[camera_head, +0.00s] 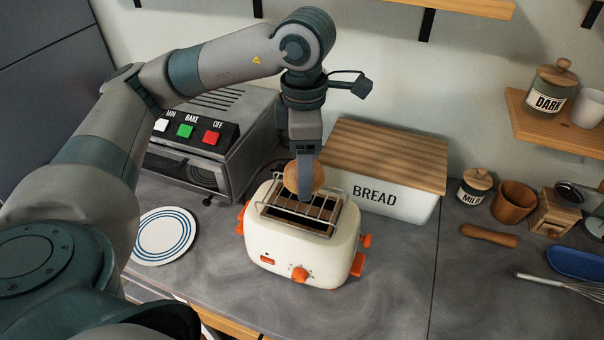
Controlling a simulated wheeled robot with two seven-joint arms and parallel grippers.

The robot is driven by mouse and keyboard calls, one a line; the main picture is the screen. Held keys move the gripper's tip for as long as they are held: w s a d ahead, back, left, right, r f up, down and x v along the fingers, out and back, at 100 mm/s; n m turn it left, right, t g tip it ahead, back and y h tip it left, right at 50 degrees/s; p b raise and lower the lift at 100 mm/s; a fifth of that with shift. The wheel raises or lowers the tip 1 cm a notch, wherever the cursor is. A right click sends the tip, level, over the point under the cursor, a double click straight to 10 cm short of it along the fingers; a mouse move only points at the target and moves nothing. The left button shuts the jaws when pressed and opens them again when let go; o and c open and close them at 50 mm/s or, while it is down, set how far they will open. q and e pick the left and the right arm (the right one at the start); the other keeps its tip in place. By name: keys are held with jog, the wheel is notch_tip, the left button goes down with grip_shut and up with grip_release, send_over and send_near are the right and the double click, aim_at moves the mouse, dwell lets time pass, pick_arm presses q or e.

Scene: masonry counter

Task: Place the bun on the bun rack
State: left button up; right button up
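A round, golden-brown bun (291,180) is at the back left part of the bun rack, over the toaster. My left gripper (305,178) points straight down from above and is shut on the bun; its near finger covers the bun's middle. The bun rack (328,217) is a wire grille on top of the cream toaster (290,245) with orange knob and levers. I cannot tell whether the bun touches the rack's bars or is just above them. My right gripper is not in view.
A white bread box (380,190) with a wooden lid stands close behind the toaster. A grey oven (215,140) is at back left. A striped plate (163,236) lies left of the toaster. Jars, a wooden cup and a whisk (558,285) are at right.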

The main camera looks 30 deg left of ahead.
pick_arm(q)
jog(key=shift+w+a+f, duration=0.15)
jog(key=shift+a+f, duration=0.1)
jog(key=shift+a, duration=0.1)
jog(key=shift+f+p, duration=0.3)
jog(key=shift+p, duration=0.1)
jog(key=shift+f+p, duration=0.85)
jog(key=shift+f, duration=0.85)
jog(key=shift+f+b, duration=0.15)
jog(key=shift+b, duration=0.15)
jog(key=o, duration=1)
jog(key=shift+o, duration=0.2)
